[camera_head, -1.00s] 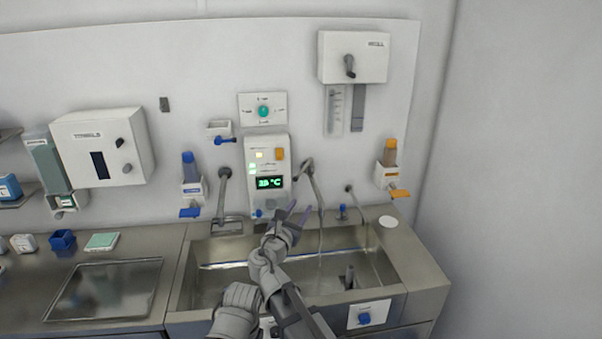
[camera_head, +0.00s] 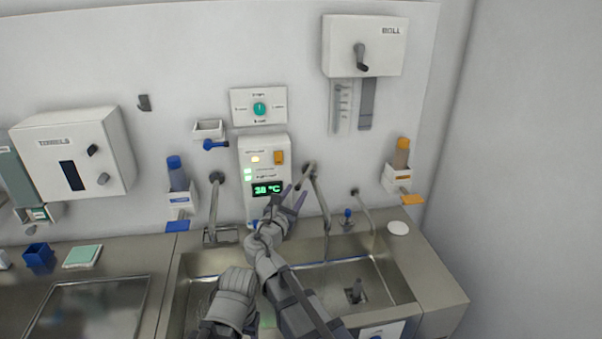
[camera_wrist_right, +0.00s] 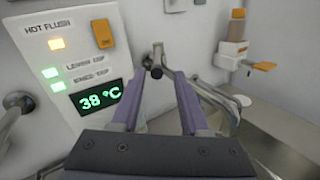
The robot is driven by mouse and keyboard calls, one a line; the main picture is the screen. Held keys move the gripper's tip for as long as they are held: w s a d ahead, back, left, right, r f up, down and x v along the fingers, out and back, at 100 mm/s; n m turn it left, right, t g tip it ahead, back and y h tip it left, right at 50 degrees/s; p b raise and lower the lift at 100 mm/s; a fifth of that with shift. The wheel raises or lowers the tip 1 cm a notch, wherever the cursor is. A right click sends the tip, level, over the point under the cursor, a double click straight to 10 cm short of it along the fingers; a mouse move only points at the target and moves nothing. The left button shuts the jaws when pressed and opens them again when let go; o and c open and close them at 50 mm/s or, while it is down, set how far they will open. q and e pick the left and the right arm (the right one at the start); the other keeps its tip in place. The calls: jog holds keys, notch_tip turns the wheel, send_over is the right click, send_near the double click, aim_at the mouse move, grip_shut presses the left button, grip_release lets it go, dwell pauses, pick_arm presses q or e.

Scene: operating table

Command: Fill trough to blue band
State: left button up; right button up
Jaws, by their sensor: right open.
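The steel trough (camera_head: 388,283) is set in the counter at lower centre right in the head view. A blue band runs along its back inner wall, partly hidden by my right arm; the water level is hard to tell. A curved spout (camera_head: 320,190) hangs over it from the wall. My right gripper (camera_head: 291,196) is open and empty in front of the spout's wall mount and the control panel (camera_head: 264,155). In the right wrist view, the open fingers (camera_wrist_right: 156,92) frame the spout's mount (camera_wrist_right: 157,62), apart from it. The panel reads 38 °C.
A teal-knob dial (camera_head: 260,108) is on the wall above the panel. A second spout (camera_head: 215,195) stands left, a small blue-topped tap (camera_head: 347,217) right. Blue-capped (camera_head: 176,175) and orange-capped (camera_head: 401,155) dispensers flank the trough. A white disc (camera_head: 398,228) lies on the right counter.

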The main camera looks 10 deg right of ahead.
aim_at(303, 178)
jog(key=shift+w, duration=0.4)
jog(key=shift+w+d+r, duration=0.1)
jog(key=shift+w+d, duration=0.1)
jog(key=shift+w, duration=0.15)
jog(key=x, duration=0.7)
jog(key=shift+c, duration=0.3)
grip_shut()
dwell(0.8)
